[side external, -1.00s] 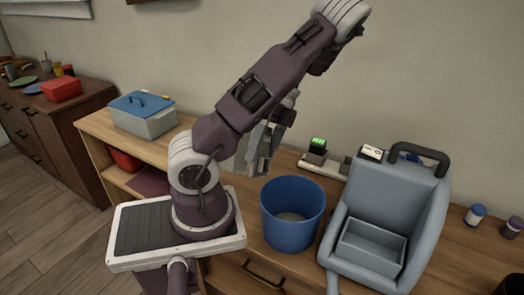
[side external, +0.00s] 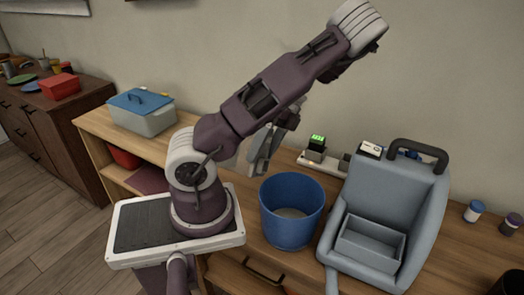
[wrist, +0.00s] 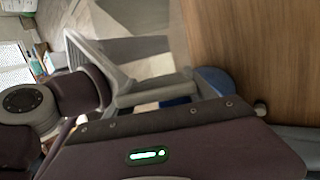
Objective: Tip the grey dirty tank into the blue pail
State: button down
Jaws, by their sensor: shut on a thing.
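The blue pail (side external: 288,222) stands upright on the wooden top, right of my arm's base, and looks empty inside. My gripper (side external: 277,132) is mostly hidden behind my own arm, above and left of the pail. It is shut on the grey dirty tank (side external: 261,150), of which only a narrow grey part shows in the side view. In the wrist view the tank (wrist: 152,91) shows as a grey angled body, with a small part of the blue pail (wrist: 212,79) beyond it. The jaws' contact with the tank is hidden.
A grey machine (side external: 398,195) with an open box-like recess and black handle stands right of the pail. A charger with green lights (side external: 317,142) is behind. A lidded bin (side external: 142,115) is at left. Small jars (side external: 474,212) stand at far right.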

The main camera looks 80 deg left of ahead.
jog(key=shift+f, duration=0.1)
jog(key=shift+f+g, duration=0.15)
jog(key=shift+g, duration=0.15)
dwell(0.4)
jog(key=shift+w+d+f+y, duration=0.1)
jog(key=shift+y, duration=0.3)
jog(key=shift+n, duration=0.3)
jog(key=shift+g, duration=0.3)
